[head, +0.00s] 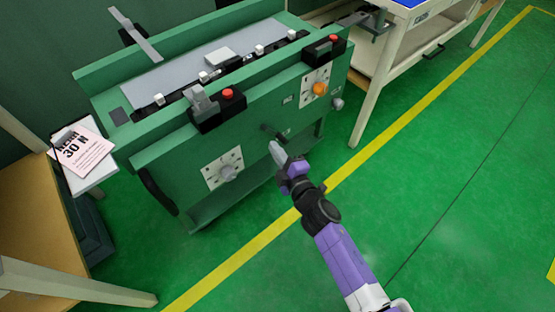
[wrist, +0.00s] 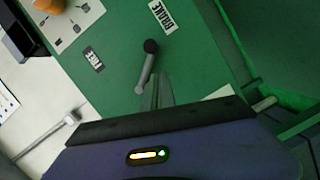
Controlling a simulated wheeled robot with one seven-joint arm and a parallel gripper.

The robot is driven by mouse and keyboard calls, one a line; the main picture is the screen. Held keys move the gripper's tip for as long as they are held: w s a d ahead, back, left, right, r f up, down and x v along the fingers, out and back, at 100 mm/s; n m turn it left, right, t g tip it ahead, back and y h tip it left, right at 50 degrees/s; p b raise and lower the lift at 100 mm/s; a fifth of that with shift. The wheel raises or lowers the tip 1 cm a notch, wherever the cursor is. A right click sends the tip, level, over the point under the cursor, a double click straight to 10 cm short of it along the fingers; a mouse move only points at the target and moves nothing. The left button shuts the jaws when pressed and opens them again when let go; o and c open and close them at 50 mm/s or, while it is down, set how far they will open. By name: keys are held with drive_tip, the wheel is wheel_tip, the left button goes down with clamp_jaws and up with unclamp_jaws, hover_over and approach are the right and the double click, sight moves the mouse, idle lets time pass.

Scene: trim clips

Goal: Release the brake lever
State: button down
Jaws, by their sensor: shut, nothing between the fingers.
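The brake lever is a short grey rod (wrist: 147,70) with a black knob (wrist: 150,46), on the green panel of the machine. In the wrist view its knob is near the label reading BRAKE (wrist: 162,17). In the head view my gripper (head: 273,147) is at the machine's front, just below the dark lever (head: 267,131).
The green machine (head: 160,165) carries dials, an orange knob (head: 319,89) and red buttons (head: 227,94) on its front. A white-framed bench (head: 375,85) stands at the right. A paper sign (head: 82,150) is at the left. The green floor at right is clear.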

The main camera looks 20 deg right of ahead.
drive_tip(key=shift+w+d+f, duration=0.2)
drive_tip(key=shift+d, duration=0.35)
drive_tip(key=shift+w+d+f, duration=0.15)
drive_tip(key=shift+d, duration=0.35)
